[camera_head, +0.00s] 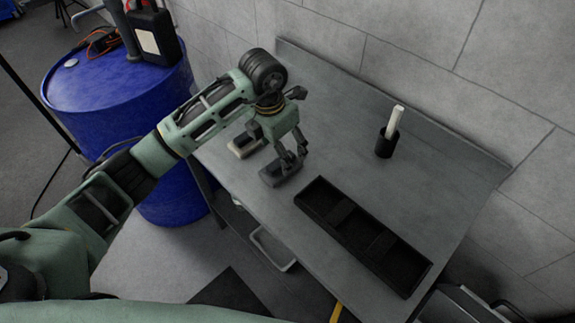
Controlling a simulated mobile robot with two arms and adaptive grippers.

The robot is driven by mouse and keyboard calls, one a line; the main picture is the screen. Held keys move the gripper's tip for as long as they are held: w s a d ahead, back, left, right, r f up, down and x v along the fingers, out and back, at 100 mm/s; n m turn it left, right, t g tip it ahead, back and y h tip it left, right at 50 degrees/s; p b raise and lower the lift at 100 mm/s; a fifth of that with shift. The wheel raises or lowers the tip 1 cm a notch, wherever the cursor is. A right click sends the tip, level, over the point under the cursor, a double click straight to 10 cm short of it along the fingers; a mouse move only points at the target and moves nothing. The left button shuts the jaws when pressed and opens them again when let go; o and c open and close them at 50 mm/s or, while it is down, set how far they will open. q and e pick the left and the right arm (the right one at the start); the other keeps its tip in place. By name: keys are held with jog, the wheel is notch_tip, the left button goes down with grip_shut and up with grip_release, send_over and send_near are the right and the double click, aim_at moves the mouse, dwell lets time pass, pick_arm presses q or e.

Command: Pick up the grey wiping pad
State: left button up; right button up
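The grey wiping pad (275,177) is a small dark grey block near the front left edge of the grey table. My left gripper (291,167) reaches in from the left and points down over the pad's right end. Its fingertips are at the pad's upper part, and I cannot tell whether they grip it or only stand around it. The pad appears to rest on the table. A second, lighter pad-like block (243,148) lies just behind and left of it, partly hidden by my arm. My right gripper is not in view.
A black divided tray (312,197) lies right of the pad on the table (340,120). A black cup (386,146) holding a white stick (396,118) stands farther back. A blue drum (100,103) with items on top is at the left. A wall borders the table's back.

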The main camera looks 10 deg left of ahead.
pick_arm(q)
jog(key=f, duration=0.2)
jog(key=f+p, duration=0.2)
jog(key=f, duration=0.1)
jog(key=shift+w+f, duration=0.3)
jog(key=shift+d+f, duration=0.1)
jog(key=shift+f, duration=0.3)
jog(key=shift+w, duration=0.1)
jog(key=c, duration=1.2)
jog(key=shift+r, duration=0.1)
notch_tip(320, 180, up, 4)
jog(key=shift+b, duration=0.85)
jog(key=s+d+r+b, duration=0.1)
jog(key=d+r, duration=0.1)
jog(key=d, duration=0.1)
jog(key=s+d+r+b, duration=0.1)
jog(key=d+r, duration=0.1)
jog(key=d, duration=0.2)
jog(key=s+d+r+b, duration=0.1)
jog(key=d+r, duration=0.1)
jog(key=d, duration=0.2)
jog(key=shift+d+r, duration=0.2)
jog(key=shift+r, duration=0.2)
